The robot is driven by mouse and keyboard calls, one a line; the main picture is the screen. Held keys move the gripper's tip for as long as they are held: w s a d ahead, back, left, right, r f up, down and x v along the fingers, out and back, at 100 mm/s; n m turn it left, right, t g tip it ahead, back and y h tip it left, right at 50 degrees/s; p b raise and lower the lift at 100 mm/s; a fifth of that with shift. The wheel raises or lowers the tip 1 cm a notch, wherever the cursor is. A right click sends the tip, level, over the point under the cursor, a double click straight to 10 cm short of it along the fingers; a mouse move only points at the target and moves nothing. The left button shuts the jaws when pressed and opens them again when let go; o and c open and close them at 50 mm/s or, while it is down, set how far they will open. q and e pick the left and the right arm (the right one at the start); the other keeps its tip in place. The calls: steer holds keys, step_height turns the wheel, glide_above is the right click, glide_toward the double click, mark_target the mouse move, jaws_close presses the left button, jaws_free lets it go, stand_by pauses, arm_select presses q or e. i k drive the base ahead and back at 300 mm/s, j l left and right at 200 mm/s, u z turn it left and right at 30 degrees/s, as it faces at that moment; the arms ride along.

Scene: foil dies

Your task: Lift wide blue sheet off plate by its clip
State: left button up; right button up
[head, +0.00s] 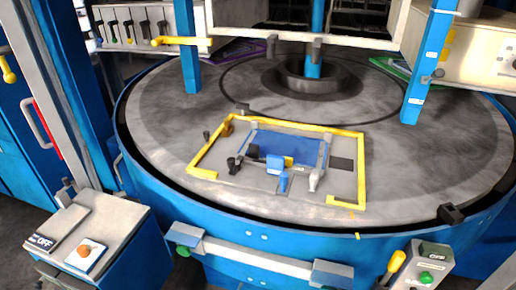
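The wide blue sheet (305,146) lies flat on the grey plate (338,187), inside a yellow frame (345,131) on the round turntable. A small blue block (274,162) with a black part (254,152) at its left sits at the sheet's front edge and looks like the clip. A yellow patch shows beside the block. I cannot tell how the clip grips the sheet. Neither of my grippers shows in the head view, and nothing visible holds the sheet or clip.
A grey peg (314,180), a small blue piece (283,182) and a black knob (234,165) stand near the sheet's front. A blue post (190,62) and another post (423,70) flank the turntable (420,160). A control box (425,262) stands front right.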

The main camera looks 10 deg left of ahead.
mark_target(304, 153)
steer(key=i+j+z, duration=0.1)
steer(key=j, duration=0.2)
steer(key=i+j, duration=0.2)
steer(key=i+j+z, duration=0.15)
steer(key=j, duration=0.25)
steer(key=i+j+z, duration=0.1)
steer(key=j, duration=0.2)
steer(key=l+u, duration=0.35)
steer(key=i+l+u, duration=0.1)
steer(key=l+u, duration=0.6)
